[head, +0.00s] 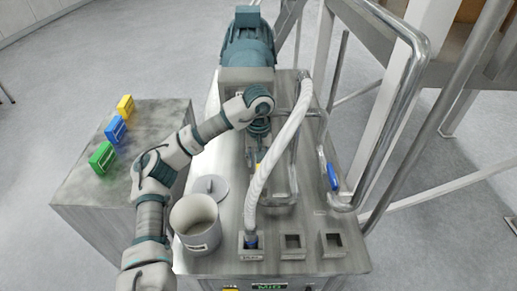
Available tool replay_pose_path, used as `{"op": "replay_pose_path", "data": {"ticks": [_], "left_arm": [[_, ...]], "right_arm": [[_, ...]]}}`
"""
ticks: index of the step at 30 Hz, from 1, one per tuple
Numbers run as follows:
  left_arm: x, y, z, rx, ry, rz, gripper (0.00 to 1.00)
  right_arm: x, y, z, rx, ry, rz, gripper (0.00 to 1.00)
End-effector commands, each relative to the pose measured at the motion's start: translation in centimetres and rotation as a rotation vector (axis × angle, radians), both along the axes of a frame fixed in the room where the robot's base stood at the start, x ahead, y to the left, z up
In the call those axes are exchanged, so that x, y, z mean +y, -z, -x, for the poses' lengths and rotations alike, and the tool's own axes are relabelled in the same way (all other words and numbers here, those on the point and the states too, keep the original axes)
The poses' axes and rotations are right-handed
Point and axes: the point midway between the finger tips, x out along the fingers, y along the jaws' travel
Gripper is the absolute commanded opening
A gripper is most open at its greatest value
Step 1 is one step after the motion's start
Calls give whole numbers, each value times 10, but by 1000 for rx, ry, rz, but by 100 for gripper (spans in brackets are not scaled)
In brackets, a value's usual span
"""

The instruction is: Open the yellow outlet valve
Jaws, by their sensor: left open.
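A small yellow part (258,168), which looks like the yellow outlet valve's handle, shows beside the white hose on the filler's metal top. My left arm comes in from the lower left and bends over the machine. My left gripper (257,148) points down just above the yellow part. Its jaws are open, but its fingers are small and partly hidden by the wrist. I cannot tell whether they touch the yellow part. Most of the valve body is hidden by the gripper and hose. My right gripper is not in view.
A white ribbed hose (272,150) arches close to my gripper. A blue handle (332,176) and bent steel pipes stand to the right. A teal motor (248,45) is behind. A metal pot (196,222) stands in front. Green, blue and yellow boxes (125,105) sit on the left cabinet.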

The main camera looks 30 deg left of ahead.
Motion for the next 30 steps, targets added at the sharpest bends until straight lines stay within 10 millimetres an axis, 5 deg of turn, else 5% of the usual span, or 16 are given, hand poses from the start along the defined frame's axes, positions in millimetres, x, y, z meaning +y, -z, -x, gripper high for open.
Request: {"op": "replay_pose_path", "data": {"ticks": [9,30], "left_arm": [[1,-48,-1,-1,0,1,42],[2,-55,-1,2,0,1,42]], "right_arm": [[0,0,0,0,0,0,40],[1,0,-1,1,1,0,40]]}}
